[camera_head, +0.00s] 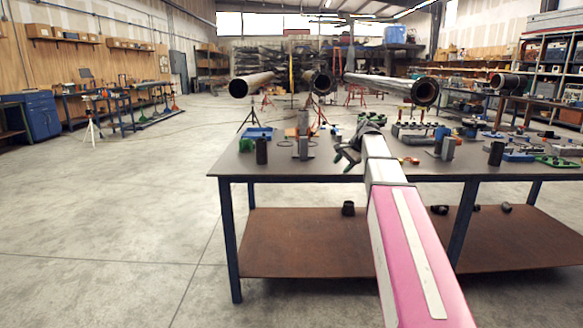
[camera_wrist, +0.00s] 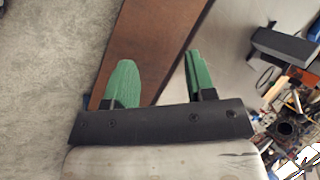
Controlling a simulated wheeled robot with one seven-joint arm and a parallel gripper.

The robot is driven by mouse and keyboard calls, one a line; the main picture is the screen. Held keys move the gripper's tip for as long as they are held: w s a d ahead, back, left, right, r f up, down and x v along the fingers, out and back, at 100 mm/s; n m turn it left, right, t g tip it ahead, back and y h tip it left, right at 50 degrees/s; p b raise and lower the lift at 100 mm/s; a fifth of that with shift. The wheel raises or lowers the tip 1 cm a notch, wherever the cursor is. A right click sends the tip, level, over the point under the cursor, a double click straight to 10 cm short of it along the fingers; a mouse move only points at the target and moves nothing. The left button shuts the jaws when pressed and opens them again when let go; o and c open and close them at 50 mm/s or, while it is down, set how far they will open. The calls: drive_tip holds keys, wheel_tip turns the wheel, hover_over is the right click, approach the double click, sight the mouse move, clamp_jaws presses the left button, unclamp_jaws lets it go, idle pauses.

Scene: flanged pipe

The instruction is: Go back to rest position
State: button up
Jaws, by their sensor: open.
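My gripper (camera_head: 343,160) is at the end of my extended arm, over the left front part of the work table (camera_head: 330,171). In the wrist view its two green fingers (camera_wrist: 158,82) stand apart with nothing between them. Past the fingers, the wrist view shows the table's brown lower shelf (camera_wrist: 150,40), the grey table top and the concrete floor. Flanged pipes rest on stands behind the table; one flanged end (camera_head: 424,92) faces me at the upper right. My arm hides part of the table top.
The table carries a black cylinder (camera_head: 261,151), a blue tray (camera_head: 257,133), grey metal brackets (camera_head: 303,147) and a green part (camera_head: 557,162). Small black fittings (camera_head: 348,208) lie on the lower shelf. The concrete floor (camera_head: 120,220) left of the table is clear.

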drive_tip(key=s+a+f+n+g+h, duration=0.1)
drive_tip(key=s+f+n, duration=0.3)
drive_tip(key=s+f, duration=1.1)
drive_tip(key=s+f+n+g+h, duration=0.2)
drive_tip(key=s+f+n+h, duration=0.2)
drive_tip(key=s+f, duration=1)
wheel_tip(320, 180, down, 6)
drive_tip(key=shift+s+a+f+n, duration=0.1)
drive_tip(key=shift+s+a+n, duration=0.3)
drive_tip(key=shift+n, duration=0.1)
